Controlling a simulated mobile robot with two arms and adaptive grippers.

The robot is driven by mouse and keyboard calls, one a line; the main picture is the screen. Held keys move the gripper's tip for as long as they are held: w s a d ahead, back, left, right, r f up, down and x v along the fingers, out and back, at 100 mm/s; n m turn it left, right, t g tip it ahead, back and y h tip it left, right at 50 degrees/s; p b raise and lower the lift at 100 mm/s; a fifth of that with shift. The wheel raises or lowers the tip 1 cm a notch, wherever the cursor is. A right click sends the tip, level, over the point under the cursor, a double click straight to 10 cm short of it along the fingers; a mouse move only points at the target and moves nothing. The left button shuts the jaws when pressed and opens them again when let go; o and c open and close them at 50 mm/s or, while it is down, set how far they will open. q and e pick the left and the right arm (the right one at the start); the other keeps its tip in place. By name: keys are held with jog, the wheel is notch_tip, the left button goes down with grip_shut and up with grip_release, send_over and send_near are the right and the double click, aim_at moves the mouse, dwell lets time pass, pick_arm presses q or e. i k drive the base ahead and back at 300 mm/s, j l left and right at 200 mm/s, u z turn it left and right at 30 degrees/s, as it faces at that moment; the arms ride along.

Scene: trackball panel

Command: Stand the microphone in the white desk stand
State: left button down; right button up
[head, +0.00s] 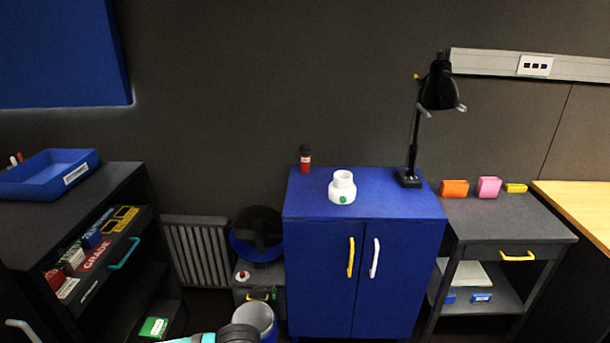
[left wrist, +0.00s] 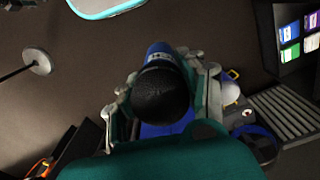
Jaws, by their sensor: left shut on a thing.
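The microphone has a round black head (left wrist: 160,95) and a blue body (left wrist: 158,48), seen in the left wrist view. My left gripper (left wrist: 168,68) is shut on it, with a finger on each side of the body. The head end faces the wrist camera. In the head view, a teal part of my left arm and a dark rounded shape show at the bottom edge; I cannot tell there which part is the microphone. The white desk stand (head: 342,190), with a green mark on its front, stands upright on the blue cabinet, apart from my gripper. My right gripper is not in view.
The blue cabinet top (head: 310,203) also bears a red bottle (head: 305,160) at the back left and a black desk lamp (head: 411,178) at the right. A bin (head: 262,318) stands in front of the cabinet's left side. Space above the cabinet's front is clear.

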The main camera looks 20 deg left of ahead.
aim_at(342, 186)
jog(key=i+j+z, duration=0.15)
jog(key=i, duration=0.25)
jog(key=i+z, duration=0.15)
jog(key=i, duration=0.25)
jog(key=i+l, duration=0.2)
jog(key=i, duration=0.2)
jog(key=i+l, duration=0.25)
jog(key=i, duration=0.15)
